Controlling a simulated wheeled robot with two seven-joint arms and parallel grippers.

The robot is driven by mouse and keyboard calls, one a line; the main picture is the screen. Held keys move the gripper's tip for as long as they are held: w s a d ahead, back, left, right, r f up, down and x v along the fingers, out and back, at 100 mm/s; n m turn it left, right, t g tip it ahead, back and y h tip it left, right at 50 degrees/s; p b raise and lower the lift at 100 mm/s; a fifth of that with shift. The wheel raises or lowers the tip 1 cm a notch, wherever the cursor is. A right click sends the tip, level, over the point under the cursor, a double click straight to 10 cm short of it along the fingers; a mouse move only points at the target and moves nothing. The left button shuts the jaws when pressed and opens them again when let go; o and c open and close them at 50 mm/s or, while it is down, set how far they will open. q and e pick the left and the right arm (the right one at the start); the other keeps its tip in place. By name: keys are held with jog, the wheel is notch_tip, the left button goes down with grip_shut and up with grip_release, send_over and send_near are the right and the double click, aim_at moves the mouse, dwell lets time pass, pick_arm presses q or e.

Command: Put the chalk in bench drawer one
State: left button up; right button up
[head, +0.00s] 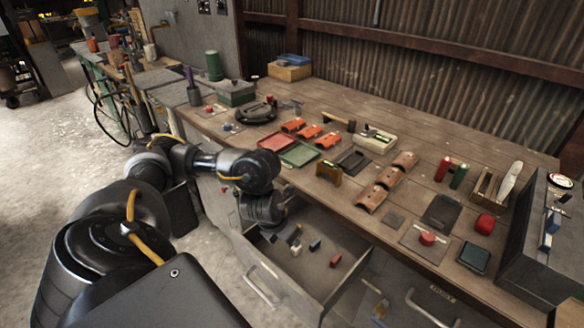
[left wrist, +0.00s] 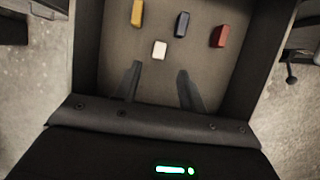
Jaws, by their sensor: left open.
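An open drawer (head: 325,292) juts out from the bench front; its side wall shows in the left wrist view (left wrist: 262,50). A small white block (left wrist: 159,50), possibly the chalk, lies on the drawer floor. It also shows in the head view (head: 297,250). Near it lie a yellow block (left wrist: 137,13), a dark blue block (left wrist: 182,24) and a red block (left wrist: 217,36). My left gripper (left wrist: 159,68) is open and points down into the drawer. The white block appears just beyond the gap between its fingertips, with nothing held. My right gripper is out of view.
The wooden bench top (head: 390,140) holds red and green trays (head: 300,153), orange curved pieces, a red cylinder (head: 443,168) and a green cylinder (head: 460,176). A dark box (head: 535,250) stands at the right end. A second drawer handle (head: 425,308) shows right of the open drawer.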

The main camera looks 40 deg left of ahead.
pick_arm(q)
jog(key=p+v, duration=0.1)
jog(key=v, duration=0.2)
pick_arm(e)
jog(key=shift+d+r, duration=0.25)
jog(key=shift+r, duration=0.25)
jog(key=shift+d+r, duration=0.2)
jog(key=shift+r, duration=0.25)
pick_arm(q)
jog(key=shift+f, duration=0.1)
